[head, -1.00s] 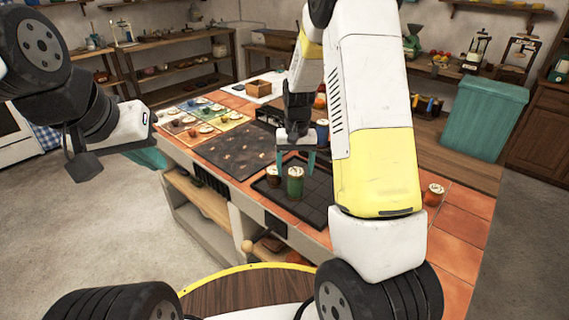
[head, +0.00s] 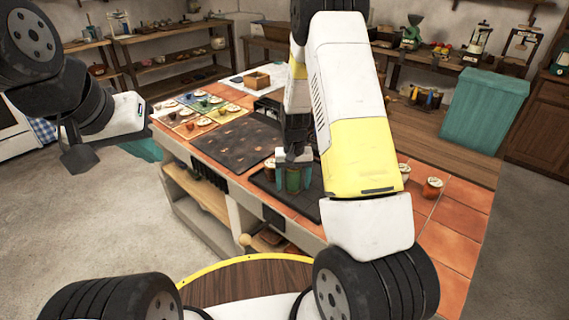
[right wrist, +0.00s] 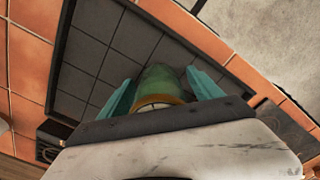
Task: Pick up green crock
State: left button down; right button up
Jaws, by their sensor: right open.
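The green crock (head: 293,180) stands on the dark tiled tray (head: 309,209) on the island counter. In the right wrist view the green crock (right wrist: 160,84) sits between the two teal fingers. My right gripper (head: 294,177) points down over it, with a finger on each side, and is open around it. Its top is hidden by the gripper in the head view. My left gripper (head: 148,150) hangs at the left, away from the counter, its teal fingers partly hidden by its wrist; I cannot tell whether it is open.
A brown crock (head: 270,169) stands on the tray just left of the right gripper. Another crock (head: 433,187) stands on the orange tiles at the right. A dark speckled slab (head: 238,145) and colored mats with dishes (head: 197,112) lie further left.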

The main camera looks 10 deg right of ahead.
grip_shut()
jog(key=shift+r, duration=0.1)
